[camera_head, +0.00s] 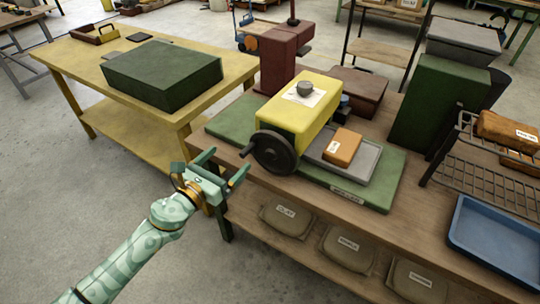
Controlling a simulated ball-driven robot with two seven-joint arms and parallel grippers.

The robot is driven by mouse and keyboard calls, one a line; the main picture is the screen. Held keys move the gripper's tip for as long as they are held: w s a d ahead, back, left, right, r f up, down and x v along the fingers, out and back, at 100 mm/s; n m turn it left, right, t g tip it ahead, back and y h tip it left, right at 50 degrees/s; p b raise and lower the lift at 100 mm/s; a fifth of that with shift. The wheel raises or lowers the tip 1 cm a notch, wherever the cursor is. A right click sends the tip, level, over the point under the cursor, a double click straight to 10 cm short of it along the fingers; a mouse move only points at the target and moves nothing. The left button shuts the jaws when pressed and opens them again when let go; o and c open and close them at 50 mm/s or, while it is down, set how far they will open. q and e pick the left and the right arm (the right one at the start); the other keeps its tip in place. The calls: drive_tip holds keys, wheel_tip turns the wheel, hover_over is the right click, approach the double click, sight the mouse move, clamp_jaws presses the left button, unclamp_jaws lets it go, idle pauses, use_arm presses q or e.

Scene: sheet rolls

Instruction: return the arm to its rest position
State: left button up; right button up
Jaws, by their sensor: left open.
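My left gripper (222,168) is in the middle of the view, at the end of my pale green patterned arm. Its two fingers are apart and nothing shows between them. It is near the left end of the brown workbench (238,186), left of the black handwheel (274,152) and apart from it. The handwheel is on the near side of a yellow machine (300,105) standing on a green mat (372,194). My right arm and gripper are not in view.
A grey tray (368,158) holds an orange-brown block (342,147) beside the machine. A yellow table (88,78) with a dark green box (163,74) stands at the left. A wire rack (470,182) and blue tray (498,240) are at the right.

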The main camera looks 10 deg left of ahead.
use_arm(q)
drive_tip(key=shift+s+a, duration=0.25)
drive_tip(key=shift+s, duration=0.45)
